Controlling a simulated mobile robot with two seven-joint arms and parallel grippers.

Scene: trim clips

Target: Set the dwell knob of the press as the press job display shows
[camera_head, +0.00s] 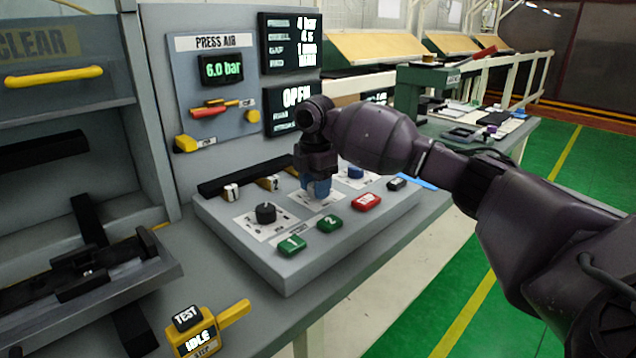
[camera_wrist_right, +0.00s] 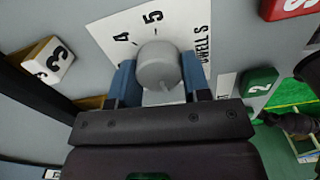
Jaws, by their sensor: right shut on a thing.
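The job display (camera_head: 291,42) is a dark panel at the upper middle of the head view. Its rows seem to read 4 bar, 4 s and 1 mm; the row labels are blurred. My right gripper (camera_head: 319,188) points down at the middle knob on the press control box. In the right wrist view its blue fingers (camera_wrist_right: 160,75) are shut on the grey dwell knob (camera_wrist_right: 158,64), one on each side. The dial plate (camera_wrist_right: 118,22) shows 4 and 5 and part of a dwell label. The gripper hides the knob in the head view. My left gripper is out of view.
The control box (camera_head: 285,268) also carries a black knob (camera_head: 265,213), a blue knob (camera_head: 355,171), green buttons (camera_head: 292,244) and a red button (camera_head: 366,202). Behind stands the press air panel (camera_head: 212,75). A yellow test unit (camera_head: 192,335) is at the front.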

